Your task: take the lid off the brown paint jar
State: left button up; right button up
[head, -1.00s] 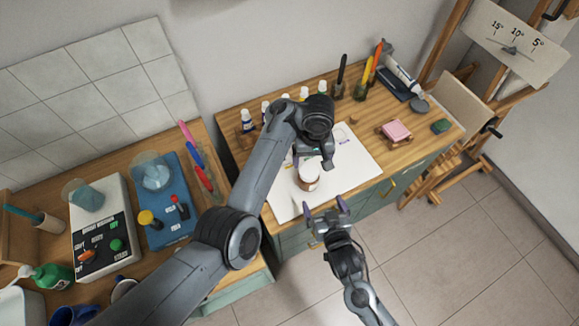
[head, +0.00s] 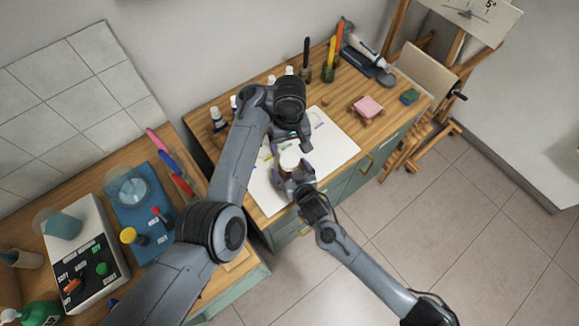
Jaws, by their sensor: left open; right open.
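The brown paint jar (head: 291,174) with its white lid (head: 289,161) stands on the white paper (head: 340,144) on the wooden desk. My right gripper (head: 291,182) is open, with its fingers to either side of the jar's lower body; I cannot tell whether they touch it. My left gripper (head: 301,145) is open, just above and behind the lid, partly hidden by its own wrist. The lid sits on the jar.
A pink sponge (head: 368,105) on a small wooden stand and a green block (head: 409,96) lie to the right. Pens in holders (head: 329,70) and several small bottles (head: 219,119) line the back. A blue board (head: 143,206) lies on the left bench.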

jog(key=shift+w+a+f, duration=0.15)
jog(key=shift+w+a, duration=0.05)
jog(key=shift+w, duration=0.2)
jog(key=shift+c, duration=0.3)
